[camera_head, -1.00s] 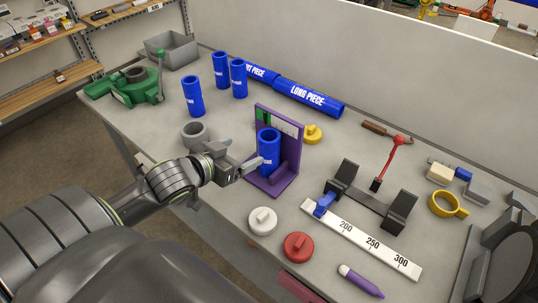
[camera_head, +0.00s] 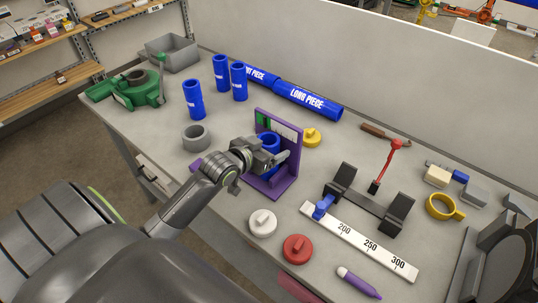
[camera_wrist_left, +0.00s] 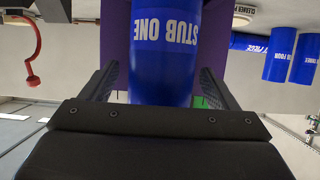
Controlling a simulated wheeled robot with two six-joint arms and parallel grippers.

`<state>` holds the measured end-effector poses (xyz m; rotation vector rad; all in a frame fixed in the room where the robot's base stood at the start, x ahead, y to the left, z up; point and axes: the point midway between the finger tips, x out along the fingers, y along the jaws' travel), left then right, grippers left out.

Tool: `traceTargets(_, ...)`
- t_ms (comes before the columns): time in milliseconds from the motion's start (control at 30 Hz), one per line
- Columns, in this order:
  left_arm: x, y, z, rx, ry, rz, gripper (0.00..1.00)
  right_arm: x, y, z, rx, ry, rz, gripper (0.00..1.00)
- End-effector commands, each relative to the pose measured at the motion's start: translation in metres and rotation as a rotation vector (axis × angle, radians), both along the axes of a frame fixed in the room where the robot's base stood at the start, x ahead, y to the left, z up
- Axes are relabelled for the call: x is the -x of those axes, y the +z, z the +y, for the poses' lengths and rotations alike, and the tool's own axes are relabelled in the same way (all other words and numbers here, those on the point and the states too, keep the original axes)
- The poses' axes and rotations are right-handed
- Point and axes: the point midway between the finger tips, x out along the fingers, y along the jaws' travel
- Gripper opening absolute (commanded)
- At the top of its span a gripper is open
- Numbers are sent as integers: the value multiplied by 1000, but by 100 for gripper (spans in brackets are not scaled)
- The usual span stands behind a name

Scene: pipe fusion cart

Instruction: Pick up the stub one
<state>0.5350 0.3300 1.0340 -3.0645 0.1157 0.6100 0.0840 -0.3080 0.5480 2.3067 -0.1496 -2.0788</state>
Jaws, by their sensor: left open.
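Stub one is a blue pipe piece with white lettering; it stands in the purple holder (camera_head: 284,188) in the head view, mostly hidden behind my gripper, with its top (camera_head: 268,139) showing. In the left wrist view stub one (camera_wrist_left: 165,60) lies between the two open fingers of my left gripper (camera_wrist_left: 160,88), its label upside down. In the head view my left gripper (camera_head: 280,158) is open at the stub, one finger on the near side. I cannot tell whether the fingers touch it. My right gripper is not in view.
Three other blue stubs (camera_head: 193,100) stand at the back left near the long pieces (camera_head: 308,99). A grey ring (camera_head: 196,137) is left of the holder. White (camera_head: 262,223) and red (camera_head: 298,249) caps lie in front, a ruler block (camera_head: 360,242) to the right.

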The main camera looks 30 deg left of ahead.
Motion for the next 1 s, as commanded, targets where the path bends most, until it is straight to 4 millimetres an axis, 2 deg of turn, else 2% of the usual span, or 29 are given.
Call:
traceTargets(300,-5,-2,0,0,0,1,82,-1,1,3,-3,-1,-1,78)
traceTargets(733,-4,-2,0,0,1,1,28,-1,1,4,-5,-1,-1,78)
traceTargets(1000,-5,0,0,-1,0,-2,28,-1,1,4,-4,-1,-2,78)
